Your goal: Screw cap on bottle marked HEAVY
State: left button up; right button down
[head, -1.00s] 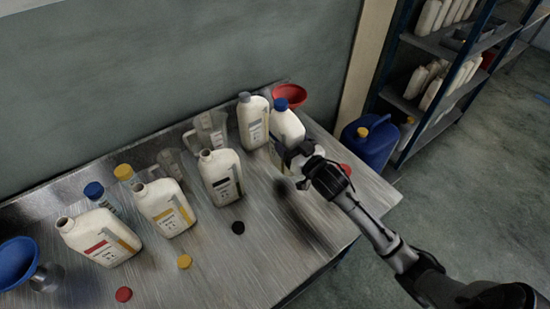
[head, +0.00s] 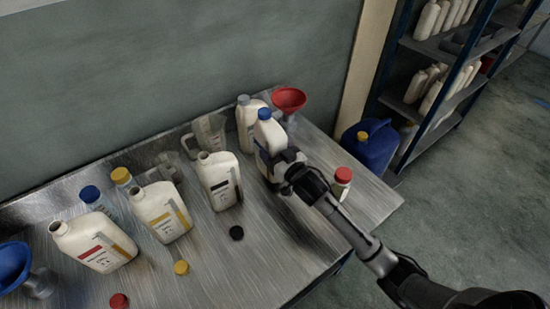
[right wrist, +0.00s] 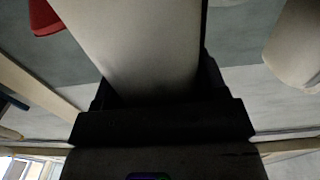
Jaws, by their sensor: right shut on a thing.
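My right gripper (head: 282,168) is shut around the lower part of a white bottle with a blue cap (head: 264,114). The bottle's body (head: 268,137) also fills the top of the right wrist view (right wrist: 140,45). Three uncapped white bottles stand to the left: one with a black label (head: 218,182), one with a yellow label (head: 163,213) and one with a red label (head: 95,243). A black cap (head: 237,233), a yellow cap (head: 181,268) and a red cap (head: 119,301) lie in front of them. The label wording is too small to read. My left gripper is not in view.
A grey-capped bottle (head: 248,120) and a red funnel (head: 289,99) stand behind the held bottle. A red-capped container (head: 343,178) is right of my gripper. A blue funnel (head: 12,265) is at far left. The metal table (head: 270,260) is bare at the front.

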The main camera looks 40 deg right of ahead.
jog(key=shift+f+b, duration=0.35)
jog(key=shift+f, duration=1.2)
jog(key=shift+c, duration=0.8)
grip_release()
jog(key=shift+f, duration=0.1)
jog(key=shift+r, duration=0.2)
jog(key=s+a+p, duration=0.1)
jog(key=s+p, duration=0.1)
jog(key=s, duration=1)
